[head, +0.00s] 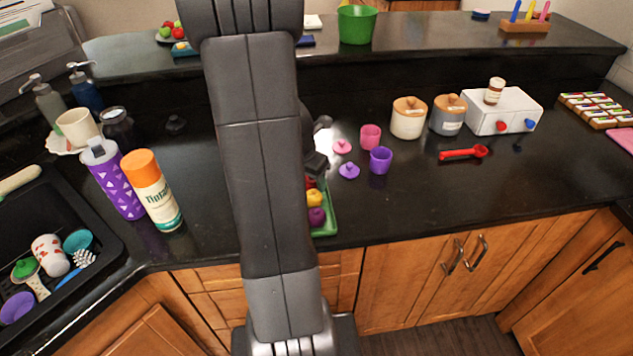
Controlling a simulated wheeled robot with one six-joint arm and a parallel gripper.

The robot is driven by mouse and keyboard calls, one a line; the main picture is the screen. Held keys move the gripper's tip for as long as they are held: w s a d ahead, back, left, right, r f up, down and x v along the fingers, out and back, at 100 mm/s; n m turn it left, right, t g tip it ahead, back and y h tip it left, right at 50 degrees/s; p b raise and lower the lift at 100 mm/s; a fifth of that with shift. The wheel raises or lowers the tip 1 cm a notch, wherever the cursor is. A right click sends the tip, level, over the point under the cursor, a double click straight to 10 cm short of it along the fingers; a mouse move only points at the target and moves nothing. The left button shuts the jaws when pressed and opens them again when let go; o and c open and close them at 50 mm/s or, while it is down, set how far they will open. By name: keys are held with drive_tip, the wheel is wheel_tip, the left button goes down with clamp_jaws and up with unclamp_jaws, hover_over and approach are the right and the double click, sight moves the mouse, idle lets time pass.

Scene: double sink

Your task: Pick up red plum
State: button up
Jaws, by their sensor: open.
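A green tray (331,222) lies on the dark counter near its front edge, mostly hidden behind my arm. In it, a red round fruit (310,182), which looks like the red plum, shows partly past the arm's right edge. A yellow fruit (314,198) and a purple fruit (316,217) sit in front of it in a row. My gripper (316,164) is mostly hidden behind my arm; a dark part of it shows just above the red fruit. It is open, and I cannot tell whether it touches the fruit.
Pink cup (370,137), purple cup (381,160) and two small lids stand right of the tray. Canisters (408,120) stand farther right, with a red spoon (464,153). An orange-capped bottle (152,190) and purple tumbler (112,178) stand left by the sink (105,225). Front-right counter is clear.

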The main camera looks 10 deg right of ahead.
drive_tip(key=shift+c, duration=0.2)
drive_tip(key=c, duration=0.6)
drive_tip(key=shift+r, duration=0.15)
